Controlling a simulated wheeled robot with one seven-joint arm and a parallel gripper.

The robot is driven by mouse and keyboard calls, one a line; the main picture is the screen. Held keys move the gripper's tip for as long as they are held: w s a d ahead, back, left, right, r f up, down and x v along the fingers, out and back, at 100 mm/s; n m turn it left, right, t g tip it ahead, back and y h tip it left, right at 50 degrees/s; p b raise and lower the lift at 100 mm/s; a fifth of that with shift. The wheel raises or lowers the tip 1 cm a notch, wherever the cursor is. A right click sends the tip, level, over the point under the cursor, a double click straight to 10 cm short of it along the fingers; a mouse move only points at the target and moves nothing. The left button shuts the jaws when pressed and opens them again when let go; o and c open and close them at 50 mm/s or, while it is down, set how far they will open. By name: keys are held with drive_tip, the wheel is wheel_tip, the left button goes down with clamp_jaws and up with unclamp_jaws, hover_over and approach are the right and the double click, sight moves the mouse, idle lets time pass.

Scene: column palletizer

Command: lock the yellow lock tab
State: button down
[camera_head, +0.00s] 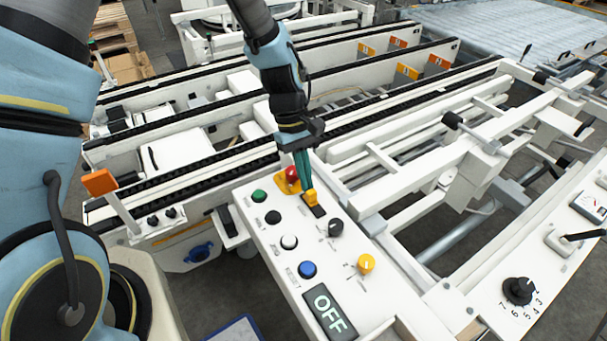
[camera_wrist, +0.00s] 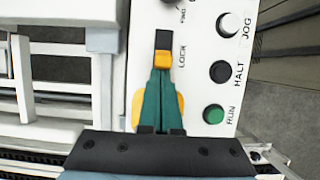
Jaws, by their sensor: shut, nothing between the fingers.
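The yellow lock tab (camera_head: 311,197) sits on the white control panel (camera_head: 263,238), at the end of its dark slot nearest the red button. In the wrist view the tab (camera_wrist: 164,61) is at the near end of the black slot (camera_wrist: 162,40), beside the word LOCK. The rest of the slot is bare. My gripper (camera_head: 308,186) is shut and empty, pointing down at the panel. Its green fingertips (camera_wrist: 162,73) are right at the tab's near edge; I cannot tell whether they touch it.
Green (camera_head: 259,196), black (camera_head: 273,217), white (camera_head: 289,242) and blue (camera_head: 307,269) buttons line the panel. A black knob (camera_head: 336,227) and a yellow knob (camera_head: 366,263) are nearby. The display (camera_head: 329,311) reads OFF.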

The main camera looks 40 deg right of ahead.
drive_tip(key=shift+s+a, duration=0.1)
drive_tip(key=shift+s, duration=1.2)
drive_tip(key=shift+r, duration=0.15)
drive_tip(key=p+v, duration=0.8)
drive_tip(key=v, duration=0.2)
drive_tip(key=shift+w, duration=0.1)
